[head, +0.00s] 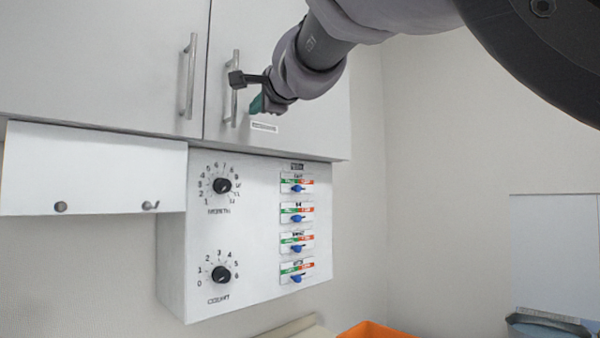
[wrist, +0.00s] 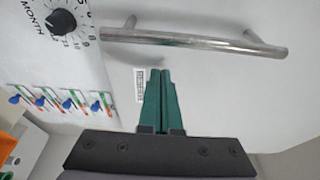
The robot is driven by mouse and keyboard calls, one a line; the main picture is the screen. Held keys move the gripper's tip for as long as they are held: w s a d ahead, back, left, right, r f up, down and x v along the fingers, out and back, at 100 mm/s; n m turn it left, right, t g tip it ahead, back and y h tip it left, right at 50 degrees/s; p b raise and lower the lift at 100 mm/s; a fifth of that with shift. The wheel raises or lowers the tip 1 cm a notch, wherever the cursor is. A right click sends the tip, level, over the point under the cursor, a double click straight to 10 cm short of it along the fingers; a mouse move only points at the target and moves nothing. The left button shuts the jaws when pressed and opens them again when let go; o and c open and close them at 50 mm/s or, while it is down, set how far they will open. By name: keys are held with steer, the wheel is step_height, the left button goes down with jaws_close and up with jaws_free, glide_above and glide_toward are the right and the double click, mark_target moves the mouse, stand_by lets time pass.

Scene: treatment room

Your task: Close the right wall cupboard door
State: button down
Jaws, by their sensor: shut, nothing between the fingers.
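The right wall cupboard door (head: 272,35) is a pale flat panel at the top of the head view. It looks flush with the left door, with a thin seam between them. Its metal bar handle (head: 235,88) is upright near its left edge. The handle also crosses the top of the wrist view (wrist: 195,40). My gripper (head: 256,104), with green fingers, is in front of the door just right of the handle's lower part. In the wrist view its fingers (wrist: 161,72) are together and empty, pointing at the door below the handle bar. I cannot tell whether the tips touch the door.
The left cupboard door (head: 100,60) has its own bar handle (head: 188,75). Below hangs a white panel (head: 255,240) with dials and several blue switches. A small board with hooks (head: 95,170) is at left. An orange bin (head: 375,330) shows at the bottom.

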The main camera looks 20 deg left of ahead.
steer(key=shift+w+a+r, duration=0.3)
steer(key=shift+w+a, duration=0.1)
steer(key=shift+a, duration=0.25)
steer(key=shift+r, duration=0.1)
